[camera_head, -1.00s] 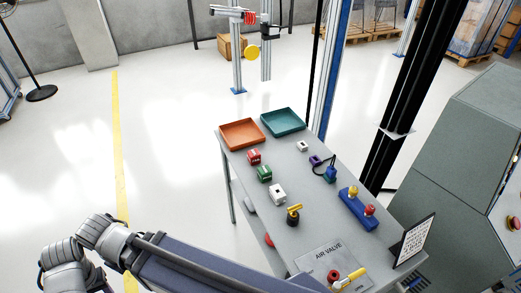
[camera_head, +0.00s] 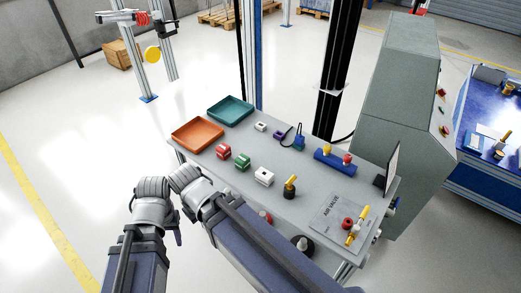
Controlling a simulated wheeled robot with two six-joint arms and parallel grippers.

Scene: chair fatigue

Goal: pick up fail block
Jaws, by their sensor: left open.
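A small red block (camera_head: 223,151) stands on the grey table (camera_head: 290,195), next to the orange tray (camera_head: 198,135). A green block (camera_head: 242,161) and a white block (camera_head: 264,177) stand in a row with it. I cannot read any label on the blocks, so I cannot tell from lettering which is the fail block. My left arm (camera_head: 168,190) rises at the lower left, bent, beside the table's left edge and apart from the blocks. The fingers of my left gripper are hard to make out; nothing shows held there. My right gripper is not in view.
A teal tray (camera_head: 230,111) stands behind the orange one. A grey cabinet (camera_head: 396,95) stands beyond. Floor left of the table is clear.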

